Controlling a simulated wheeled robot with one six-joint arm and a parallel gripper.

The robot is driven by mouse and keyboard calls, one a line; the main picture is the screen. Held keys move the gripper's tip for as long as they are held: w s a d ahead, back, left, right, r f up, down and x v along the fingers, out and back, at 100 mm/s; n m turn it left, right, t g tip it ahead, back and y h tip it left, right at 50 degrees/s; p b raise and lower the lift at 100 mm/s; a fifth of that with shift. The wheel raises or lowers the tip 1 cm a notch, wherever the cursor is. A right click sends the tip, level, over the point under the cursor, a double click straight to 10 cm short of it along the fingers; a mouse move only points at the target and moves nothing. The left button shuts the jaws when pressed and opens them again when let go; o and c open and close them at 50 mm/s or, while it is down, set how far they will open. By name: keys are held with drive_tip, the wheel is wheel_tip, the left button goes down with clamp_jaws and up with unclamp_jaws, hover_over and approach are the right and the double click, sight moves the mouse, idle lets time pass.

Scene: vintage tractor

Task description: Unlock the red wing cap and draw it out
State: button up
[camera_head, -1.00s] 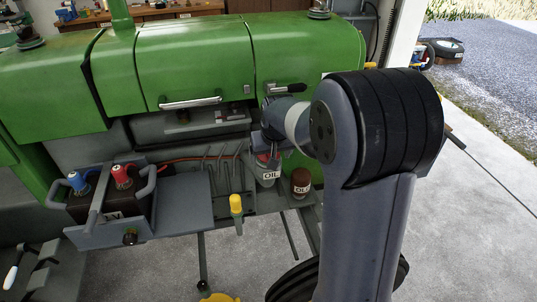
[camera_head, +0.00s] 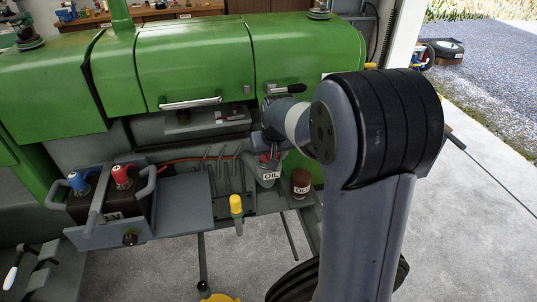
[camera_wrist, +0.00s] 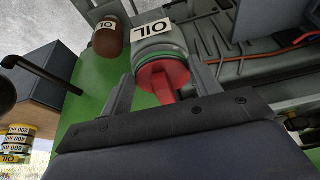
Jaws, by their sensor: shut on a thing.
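The red wing cap (camera_wrist: 165,82) sits at the mouth of a grey cylindrical container with an OIL label (camera_wrist: 152,29), with a green ring between them. My gripper (camera_wrist: 164,76) is shut on the red wing cap, with one finger on each side of it. The fingertips are partly hidden beside the cap. In the head view, the grey OIL container (camera_head: 270,176) is below my gripper (camera_head: 271,152), and only a little red of the cap shows there. I cannot tell whether the cap is locked.
A dark red OIL container (camera_head: 300,182) stands close to the right of the grey one, and a yellow-topped post (camera_head: 236,204) to its left. The green tractor hood (camera_head: 190,60) is above and behind. A battery with red and blue terminals (camera_head: 122,176) is at left.

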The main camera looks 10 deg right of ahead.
drive_tip(key=c, duration=0.6)
drive_tip(key=shift+a+m+h, duration=0.2)
drive_tip(key=shift+m+h, duration=0.1)
drive_tip(key=shift+m, duration=0.5)
drive_tip(key=shift+a+m+h+b, duration=0.15)
drive_tip(key=shift+m+h+b, duration=0.25)
drive_tip(key=shift+m, duration=0.5)
